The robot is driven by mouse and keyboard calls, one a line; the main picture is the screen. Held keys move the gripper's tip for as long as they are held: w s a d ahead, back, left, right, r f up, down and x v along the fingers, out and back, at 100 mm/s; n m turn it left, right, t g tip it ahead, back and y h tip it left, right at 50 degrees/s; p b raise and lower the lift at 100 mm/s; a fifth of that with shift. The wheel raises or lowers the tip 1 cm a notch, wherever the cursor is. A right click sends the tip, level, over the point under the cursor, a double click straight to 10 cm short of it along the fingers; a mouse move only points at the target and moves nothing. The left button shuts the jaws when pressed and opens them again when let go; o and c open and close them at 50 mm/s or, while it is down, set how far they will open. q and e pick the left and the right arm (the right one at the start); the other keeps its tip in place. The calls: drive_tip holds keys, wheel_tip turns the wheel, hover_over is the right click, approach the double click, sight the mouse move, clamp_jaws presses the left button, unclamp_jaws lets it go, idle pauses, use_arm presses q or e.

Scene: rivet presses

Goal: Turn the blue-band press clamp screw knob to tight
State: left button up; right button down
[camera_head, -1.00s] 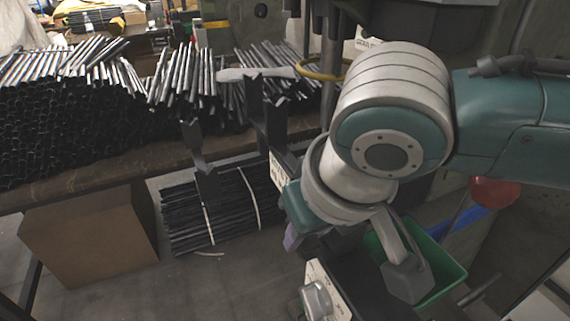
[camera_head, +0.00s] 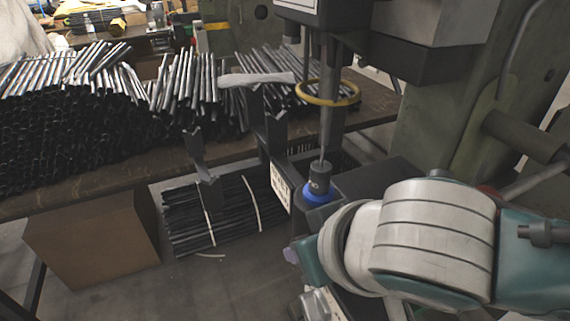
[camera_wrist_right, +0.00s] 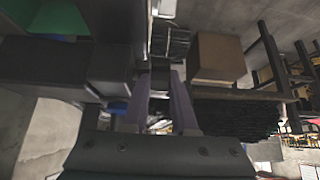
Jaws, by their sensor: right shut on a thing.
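The blue-band press shows in the head view, with a blue band (camera_head: 321,195) around the base of its dark spindle. A white label plate (camera_head: 281,187) is on its front left. My right arm comes in from the right, and its wrist covers the lower front of the press. A purple finger of my right gripper (camera_wrist_right: 161,80) shows just left of the wrist in the head view. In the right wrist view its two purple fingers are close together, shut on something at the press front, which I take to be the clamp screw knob. The knob and its setting are hidden. My left gripper is out of view.
A yellow ring (camera_head: 328,93) surrounds the press column. A metal knob (camera_head: 320,301) stands at the lower front, close to my wrist. Dark rods lie heaped on the bench at left, above a cardboard box (camera_head: 95,238) and a tied bundle (camera_head: 215,218). The floor in front is clear.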

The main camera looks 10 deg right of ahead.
drive_tip(key=shift+s+f+t, duration=0.2)
drive_tip(key=shift+t, duration=0.2)
drive_tip(key=shift+f+t+y+b, duration=0.2)
drive_tip(key=shift+t+y+b, duration=0.2)
drive_tip(key=shift+t+b, duration=0.3)
drive_tip(key=shift+d+t+b, duration=0.1)
drive_tip(key=shift+t+b, duration=0.6)
drive_tip(key=shift+b, duration=0.25)
drive_tip(key=shift+r+y, duration=0.15)
drive_tip(key=shift+y, duration=0.15)
drive_tip(key=c, duration=0.7)
unclamp_jaws()
drive_tip(key=shift+r, duration=0.1)
